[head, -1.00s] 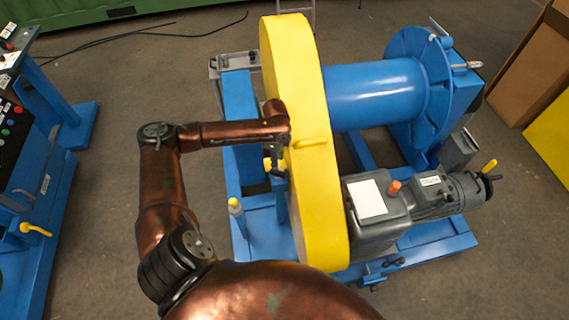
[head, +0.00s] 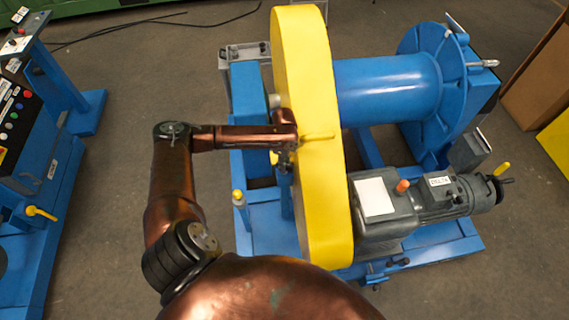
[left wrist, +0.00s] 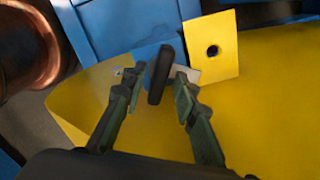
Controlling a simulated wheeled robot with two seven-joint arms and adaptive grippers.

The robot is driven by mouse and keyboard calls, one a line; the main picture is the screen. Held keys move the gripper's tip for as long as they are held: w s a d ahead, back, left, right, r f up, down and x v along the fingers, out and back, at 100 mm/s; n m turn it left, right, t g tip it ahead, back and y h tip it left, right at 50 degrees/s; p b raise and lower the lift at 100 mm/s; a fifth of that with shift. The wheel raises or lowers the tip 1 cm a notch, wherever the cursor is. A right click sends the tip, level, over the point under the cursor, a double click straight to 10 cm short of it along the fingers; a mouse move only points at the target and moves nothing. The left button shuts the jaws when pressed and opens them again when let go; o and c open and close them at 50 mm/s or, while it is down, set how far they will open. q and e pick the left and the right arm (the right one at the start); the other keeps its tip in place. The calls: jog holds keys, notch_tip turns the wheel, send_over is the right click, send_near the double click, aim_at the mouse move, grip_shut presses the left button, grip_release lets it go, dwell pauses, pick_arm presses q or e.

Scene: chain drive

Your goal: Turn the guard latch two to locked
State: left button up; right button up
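The guard latch shows as a black bar handle (left wrist: 159,75) in the left wrist view, in front of a small blue plate (left wrist: 150,52) and beside a yellow tab with a hole (left wrist: 212,46). My left gripper (left wrist: 156,88) is open, with one finger on each side of the black handle. The right-hand finger is close to it; I cannot tell whether it touches. In the head view my left gripper (head: 284,160) is at the left face of the yellow guard (head: 318,200), mostly hidden below my wrist. My right gripper is not in view.
The guard stands on a blue frame (head: 440,250) with a blue drum (head: 385,88) and a grey motor (head: 445,197) on its right. A yellow-topped post (head: 239,205) stands left of the guard. A control console (head: 25,125) is at the far left, with open floor between.

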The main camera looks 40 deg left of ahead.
pick_arm(q)
jog(key=c, duration=0.3)
grip_shut()
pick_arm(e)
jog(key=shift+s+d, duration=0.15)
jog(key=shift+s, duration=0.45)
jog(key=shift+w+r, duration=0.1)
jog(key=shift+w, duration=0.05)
pick_arm(q)
jog(key=shift+r+n+p, duration=0.15)
jog(key=shift+n+p, duration=0.15)
jog(key=shift+p, duration=0.4)
jog(key=n+p, duration=0.3)
jog(key=p, duration=0.3)
jog(key=shift+r+n, duration=0.1)
jog(key=shift+n, duration=0.3)
jog(key=shift+n+p, duration=0.7)
jog(key=shift+p, duration=0.15)
jog(key=shift+f+n, duration=0.25)
jog(key=shift+n, duration=0.05)
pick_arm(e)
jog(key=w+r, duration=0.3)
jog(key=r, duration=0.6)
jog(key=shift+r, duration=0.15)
